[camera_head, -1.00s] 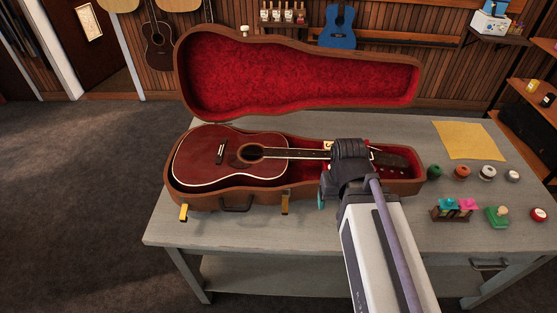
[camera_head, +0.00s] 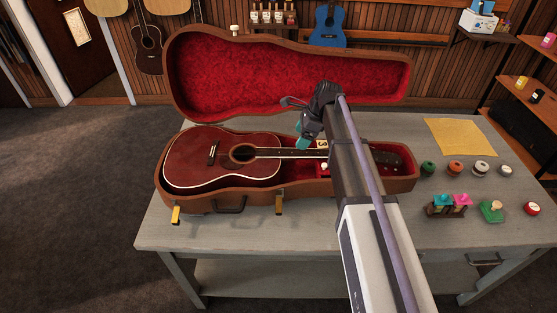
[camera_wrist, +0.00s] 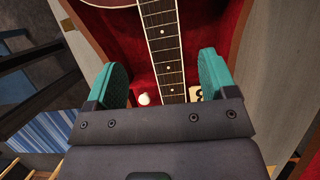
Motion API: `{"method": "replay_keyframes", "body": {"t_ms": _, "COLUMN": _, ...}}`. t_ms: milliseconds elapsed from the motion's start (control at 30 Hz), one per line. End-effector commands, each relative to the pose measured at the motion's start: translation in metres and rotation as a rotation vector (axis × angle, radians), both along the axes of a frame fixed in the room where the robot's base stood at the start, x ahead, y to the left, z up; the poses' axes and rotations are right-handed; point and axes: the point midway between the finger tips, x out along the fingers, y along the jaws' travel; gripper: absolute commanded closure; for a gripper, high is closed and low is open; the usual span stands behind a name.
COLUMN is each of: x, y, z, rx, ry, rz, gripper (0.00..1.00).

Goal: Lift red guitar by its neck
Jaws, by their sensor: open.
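The red guitar (camera_head: 222,163) lies face up in the open brown case (camera_head: 250,195) with red lining, its body at the left and its neck (camera_head: 290,153) pointing right. My arm hides part of the neck in the head view. My gripper (camera_head: 304,138) is open and empty, above the neck near its middle. In the wrist view, the teal fingers of my gripper (camera_wrist: 164,84) stand apart on either side of the dark neck (camera_wrist: 163,40). They do not appear to touch it; I cannot tell the exact height.
The case lid (camera_head: 290,75) stands open behind the guitar. A small white round thing (camera_wrist: 145,99) lies in the case beside the neck. On the grey table (camera_head: 300,235) at the right are a yellow cloth (camera_head: 460,137) and several small coloured items. The table's front left is clear.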

Motion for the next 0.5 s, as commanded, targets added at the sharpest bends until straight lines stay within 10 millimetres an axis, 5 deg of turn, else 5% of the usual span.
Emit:
{"method": "replay_keyframes", "body": {"t_ms": 333, "x": 0.002, "y": 0.018, "z": -0.054, "rx": -0.002, "ry": -0.002, "rz": 0.005, "gripper": 0.22}}
{"method": "replay_keyframes", "body": {"t_ms": 500, "x": 0.002, "y": 0.021, "z": -0.054, "rx": -0.002, "ry": -0.002, "rz": 0.003, "gripper": 0.22}}
